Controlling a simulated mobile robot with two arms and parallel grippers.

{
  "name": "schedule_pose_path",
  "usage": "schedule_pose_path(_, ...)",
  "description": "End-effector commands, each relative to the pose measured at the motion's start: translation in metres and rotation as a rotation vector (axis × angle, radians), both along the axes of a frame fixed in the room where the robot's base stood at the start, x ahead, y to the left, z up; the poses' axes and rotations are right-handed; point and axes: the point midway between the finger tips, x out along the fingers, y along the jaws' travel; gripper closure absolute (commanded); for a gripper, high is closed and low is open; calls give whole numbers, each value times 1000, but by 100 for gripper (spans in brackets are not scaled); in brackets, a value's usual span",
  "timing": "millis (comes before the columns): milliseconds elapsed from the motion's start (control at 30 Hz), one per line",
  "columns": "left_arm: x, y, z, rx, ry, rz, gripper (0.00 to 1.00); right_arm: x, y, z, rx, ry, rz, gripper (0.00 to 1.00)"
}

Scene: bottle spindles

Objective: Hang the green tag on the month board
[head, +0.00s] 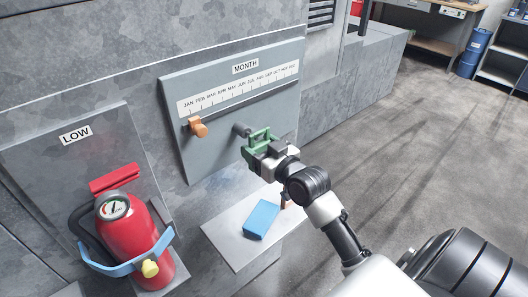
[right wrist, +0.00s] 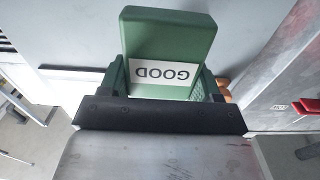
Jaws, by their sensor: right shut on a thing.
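The month board (head: 195,85) is a grey panel on the wall, headed MONTH, with a white strip of month names. A short dark peg (head: 240,129) sticks out of its lower middle. My right gripper (head: 262,144) is shut on the green tag (head: 258,134), in front of the board just right of the peg. I cannot tell whether tag and peg touch. In the right wrist view the tag (right wrist: 165,40) fills the top middle between the fingers, its white GOOD label upside down. My left gripper is not in view.
An orange piece (head: 198,127) sits at the left of the board's rail. A blue block (head: 261,219) lies on a grey shelf (head: 222,233) below. A red fire extinguisher (head: 130,235) with a blue bracket stands at the left.

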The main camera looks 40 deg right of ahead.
Motion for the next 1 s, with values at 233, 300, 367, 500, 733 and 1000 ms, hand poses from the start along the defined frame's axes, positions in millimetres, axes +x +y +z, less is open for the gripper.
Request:
schedule_pose_path(233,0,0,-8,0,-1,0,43,15,1,-2,1,-1,0,60)
schedule_pose_path(300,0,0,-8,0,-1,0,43,19,2,-4,0,1,1,60)
schedule_pose_path(367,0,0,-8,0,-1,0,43,21,2,-6,0,2,1,60)
schedule_pose_path(500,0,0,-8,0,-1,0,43,26,2,-8,0,-1,1,60)
schedule_pose_path(733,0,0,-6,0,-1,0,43,28,2,-11,0,1,1,60)
schedule_pose_path(1000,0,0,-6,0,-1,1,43,28,2,-11,0,0,1,60)
